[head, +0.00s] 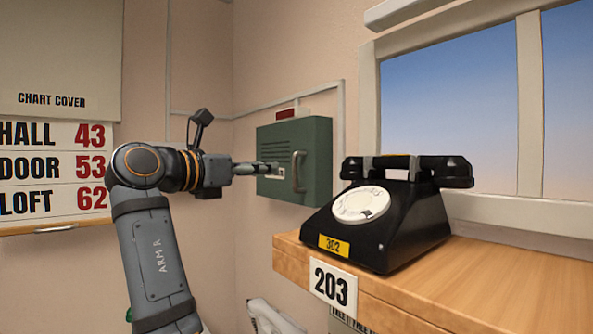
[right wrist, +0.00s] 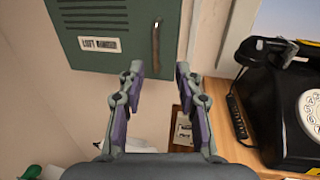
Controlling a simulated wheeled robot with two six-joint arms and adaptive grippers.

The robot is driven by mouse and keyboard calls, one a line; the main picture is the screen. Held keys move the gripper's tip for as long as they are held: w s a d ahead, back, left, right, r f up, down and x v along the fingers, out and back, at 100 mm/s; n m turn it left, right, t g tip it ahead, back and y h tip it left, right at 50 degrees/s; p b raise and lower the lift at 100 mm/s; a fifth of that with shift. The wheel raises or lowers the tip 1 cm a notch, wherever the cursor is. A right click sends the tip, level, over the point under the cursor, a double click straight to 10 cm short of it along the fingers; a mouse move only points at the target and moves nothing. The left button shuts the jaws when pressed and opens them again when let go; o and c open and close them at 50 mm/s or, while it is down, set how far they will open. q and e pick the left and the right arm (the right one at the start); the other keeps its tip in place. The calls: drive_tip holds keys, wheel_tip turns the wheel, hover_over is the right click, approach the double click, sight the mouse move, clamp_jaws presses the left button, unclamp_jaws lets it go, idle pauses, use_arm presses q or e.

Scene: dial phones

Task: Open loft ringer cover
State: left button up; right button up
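The loft ringer cover (head: 315,150) is the front of a dark green box on the wall, with slots, a small label and an upright handle (head: 297,172). It looks shut. In the right wrist view the green cover (right wrist: 110,20) fills the top left, with its label (right wrist: 100,44) and the handle (right wrist: 155,47). My right gripper (head: 268,168) is in front of the cover, left of the handle in the head view. In the right wrist view its fingers (right wrist: 160,70) are apart and empty, and the handle shows beyond the gap between the tips. My left gripper is out of view.
A black dial phone (head: 395,225) stands on a wooden shelf (head: 500,280) to the right, with tag 203 (head: 333,285) on the shelf's edge. A small red block (head: 285,114) sits above the box. A number chart (head: 50,165) hangs at left. A window (head: 455,100) is behind the phone.

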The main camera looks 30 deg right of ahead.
sight(294, 166)
drive_tip(key=p+x, duration=0.3)
drive_tip(key=x, duration=0.1)
drive_tip(key=p+x, duration=0.4)
drive_tip(key=x, duration=0.1)
drive_tip(key=shift+w+d, duration=0.3)
drive_tip(key=shift+w+d+f, duration=0.2)
drive_tip(key=shift+w+d, duration=0.05)
drive_tip(key=shift+d, duration=0.05)
drive_tip(key=shift+s, duration=0.1)
drive_tip(key=shift+c, duration=0.4)
clamp_jaws()
